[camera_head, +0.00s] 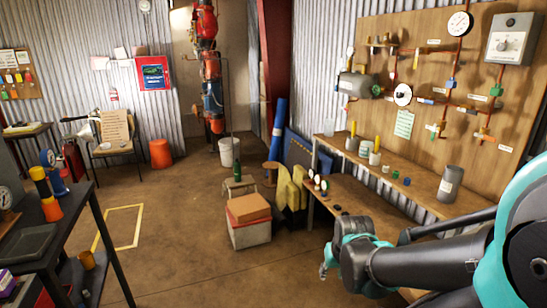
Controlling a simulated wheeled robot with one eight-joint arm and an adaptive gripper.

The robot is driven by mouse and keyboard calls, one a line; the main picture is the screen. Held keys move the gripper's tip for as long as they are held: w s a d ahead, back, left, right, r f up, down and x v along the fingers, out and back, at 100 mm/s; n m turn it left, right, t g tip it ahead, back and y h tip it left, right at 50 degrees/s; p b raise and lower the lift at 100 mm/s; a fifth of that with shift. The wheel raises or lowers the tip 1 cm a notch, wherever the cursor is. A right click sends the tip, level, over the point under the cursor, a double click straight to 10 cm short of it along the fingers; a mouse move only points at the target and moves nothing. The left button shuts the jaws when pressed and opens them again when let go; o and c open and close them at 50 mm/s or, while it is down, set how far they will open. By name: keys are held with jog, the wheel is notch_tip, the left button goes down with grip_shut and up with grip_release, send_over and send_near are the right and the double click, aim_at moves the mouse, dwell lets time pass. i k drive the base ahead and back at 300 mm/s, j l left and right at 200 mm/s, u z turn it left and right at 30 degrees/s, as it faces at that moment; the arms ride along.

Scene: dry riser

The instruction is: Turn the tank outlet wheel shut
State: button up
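A grey horizontal tank (357,85) is mounted on the wooden pipe board at the upper right. A small green wheel (376,90) sits at its right end, beside a round white gauge; I cannot tell for sure that it is the tank outlet wheel, or how far it is turned. My teal and dark arm reaches in from the lower right. Its end, with my gripper (325,269), is low in front of the bench, well below and apart from the wheel. The fingers are too small and dark to tell open from shut.
The wooden pipe board (420,80) carries several other coloured valves and gauges. A box stack (249,222) and yellow bags (290,190) stand left of the bench. The middle floor is clear.

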aim_at(377, 90)
jog(key=i+j+u, duration=0.15)
jog(key=i+u, duration=0.15)
jog(key=i, duration=0.55)
jog(key=i+u, duration=0.35)
jog(key=i, duration=0.5)
jog(key=i+z, duration=0.25)
jog(key=i, duration=0.15)
jog(key=i+j+z, duration=0.2)
jog(key=i, duration=0.2)
jog(key=i+z, duration=0.15)
jog(key=z, duration=0.25)
jog(key=i+j+z, duration=0.15)
jog(key=z, duration=0.25)
jog(key=i+j+z, duration=0.1)
jog(key=z, duration=0.3)
jog(key=i+j+z, duration=0.1)
jog(key=z, duration=0.3)
jog(key=j, duration=0.1)
